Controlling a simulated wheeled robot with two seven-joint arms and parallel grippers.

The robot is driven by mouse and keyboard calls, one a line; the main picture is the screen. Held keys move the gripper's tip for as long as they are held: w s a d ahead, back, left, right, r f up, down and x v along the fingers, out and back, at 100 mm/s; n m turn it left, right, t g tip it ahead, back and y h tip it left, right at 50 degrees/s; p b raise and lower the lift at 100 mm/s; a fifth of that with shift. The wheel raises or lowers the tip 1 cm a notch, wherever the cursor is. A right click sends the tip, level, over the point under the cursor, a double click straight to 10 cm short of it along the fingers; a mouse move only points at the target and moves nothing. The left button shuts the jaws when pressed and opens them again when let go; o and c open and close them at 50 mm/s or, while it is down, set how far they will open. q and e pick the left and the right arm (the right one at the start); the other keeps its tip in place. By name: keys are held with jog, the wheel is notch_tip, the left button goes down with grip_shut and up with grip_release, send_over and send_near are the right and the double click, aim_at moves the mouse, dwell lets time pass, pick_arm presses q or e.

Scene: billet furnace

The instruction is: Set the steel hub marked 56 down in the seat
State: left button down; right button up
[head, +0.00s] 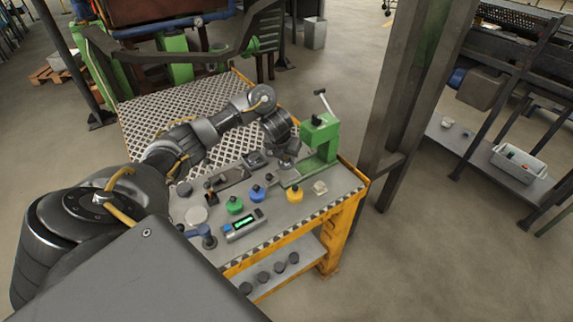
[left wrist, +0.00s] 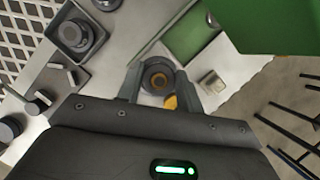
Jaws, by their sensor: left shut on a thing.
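My left gripper (head: 287,160) reaches over the bench beside the green press. In the left wrist view, the fingers of my left gripper (left wrist: 160,82) are closed on the two sides of a grey round steel hub (left wrist: 149,73) with a brownish centre hole. No number can be read on it. The hub is in front of the green press (head: 321,140), over or near its base. I cannot tell whether it touches anything below. The seat cannot be made out; the hub and gripper may hide it. My right gripper is not in view.
A tray (left wrist: 97,52) with a dark round part stands left of the hub. Green (head: 235,205), blue (head: 257,193) and yellow (head: 295,195) knobbed parts and a display device (head: 243,225) occupy the bench front. A small pale block (head: 320,187) lies right. A steel post stands beyond.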

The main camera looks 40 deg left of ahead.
aim_at(285, 161)
pick_arm(q)
jog(key=shift+f+b, duration=0.95)
jog(key=shift+f, duration=1.55)
jog(key=c, duration=0.9)
grip_release()
jog(key=shift+r, duration=0.1)
jog(key=shift+s+r, duration=0.1)
jog(key=shift+r, duration=0.25)
jog(key=shift+p+v, duration=3.3)
jog(key=shift+v, duration=2.3)
